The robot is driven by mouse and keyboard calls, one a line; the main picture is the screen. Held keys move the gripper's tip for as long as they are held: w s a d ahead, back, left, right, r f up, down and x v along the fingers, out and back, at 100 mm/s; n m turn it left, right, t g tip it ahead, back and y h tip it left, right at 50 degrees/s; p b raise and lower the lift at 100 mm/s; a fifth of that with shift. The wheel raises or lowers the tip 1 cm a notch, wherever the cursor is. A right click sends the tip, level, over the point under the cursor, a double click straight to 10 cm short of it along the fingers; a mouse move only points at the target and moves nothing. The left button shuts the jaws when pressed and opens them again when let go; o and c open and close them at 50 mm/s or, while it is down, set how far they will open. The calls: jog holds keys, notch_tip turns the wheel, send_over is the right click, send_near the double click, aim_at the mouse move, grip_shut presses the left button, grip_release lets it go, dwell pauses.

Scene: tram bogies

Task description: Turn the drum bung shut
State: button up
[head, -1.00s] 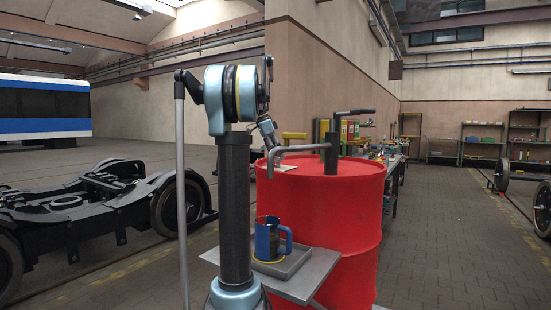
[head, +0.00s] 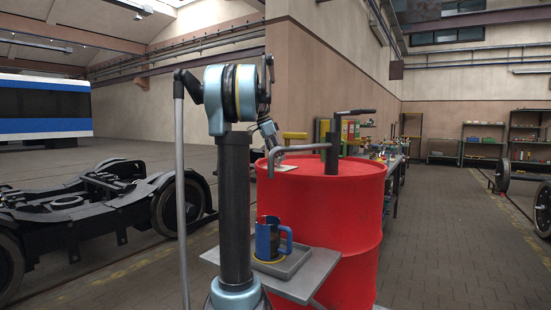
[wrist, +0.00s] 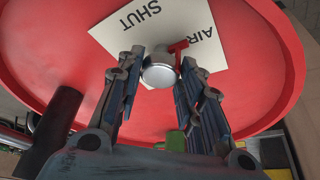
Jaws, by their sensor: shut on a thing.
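The red drum (head: 345,220) stands right of my arm in the head view; its top also fills much of the wrist view (wrist: 60,60). In the wrist view the drum bung (wrist: 160,75), a round silver cap, sits on the drum top between my fingertips. A red pointer (wrist: 178,47) sticks out from the bung over a white card (wrist: 125,30). The card reads SHUT on its left and AIR on its right; the pointer is by AIR. My gripper (wrist: 161,62) is shut on the bung. The fingertips are hard to make out in the head view.
A dark pump post (head: 333,153) with a bent grey spout rises from the drum top, close to my gripper. A blue jug (head: 266,240) stands in a grey tray (head: 298,268) below. A bogie frame (head: 90,205) lies left.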

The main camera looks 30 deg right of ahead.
jog(key=n+t, duration=0.1)
jog(key=n, duration=0.3)
jog(key=shift+t, duration=0.4)
jog(key=n+t, duration=0.1)
jog(key=n, duration=0.3)
jog(key=shift+s+d+n+t, duration=0.1)
jog(key=shift+s+n+t, duration=0.1)
jog(key=shift+n+t, duration=0.2)
jog(key=n, duration=0.2)
jog(key=n+t+y, duration=0.1)
jog(key=n, duration=0.1)
jog(key=shift+d+n+y, duration=0.1)
jog(key=shift+n+y, duration=0.2)
jog(key=shift+n+t+y, duration=0.4)
jog(key=shift+n+y, duration=0.3)
jog(key=shift+n, duration=1.2)
jog(key=shift+s+n, duration=0.1)
jog(key=shift+n, duration=0.2)
jog(key=o, duration=1)
jog(key=shift+c, duration=0.2)
jog(key=shift+o, duration=0.4)
